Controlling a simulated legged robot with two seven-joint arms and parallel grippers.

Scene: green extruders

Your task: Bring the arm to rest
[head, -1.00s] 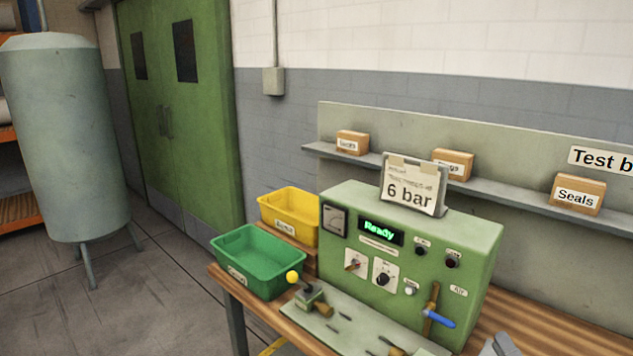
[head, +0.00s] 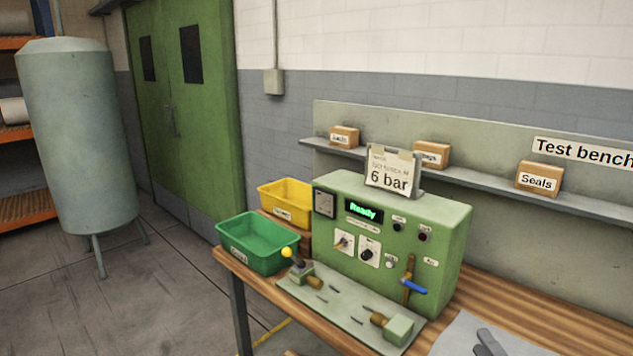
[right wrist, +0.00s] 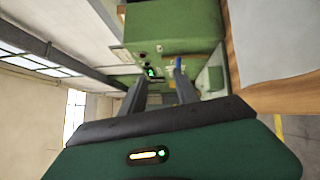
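My right gripper (head: 487,343) shows as a dark grey shape at the bottom right of the head view, over a pale sheet on the bench. In the right wrist view its two dark fingers (right wrist: 158,88) stand apart with nothing between them. The green test unit (head: 395,240) with the lit "Ready" display stands beyond it, clear of the fingers. Its blue-handled lever (head: 414,287) is on the front, and the blue handle also shows in the wrist view (right wrist: 178,63). My left gripper is in neither view.
A plate with small fittings (head: 335,300) lies before the unit. Green (head: 258,262) and yellow (head: 300,212) bins stand at its left. A shelf with boxes (head: 539,179) runs behind. The pale sheet (head: 455,340) lies at the bench's right. Floor is open left of the bench.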

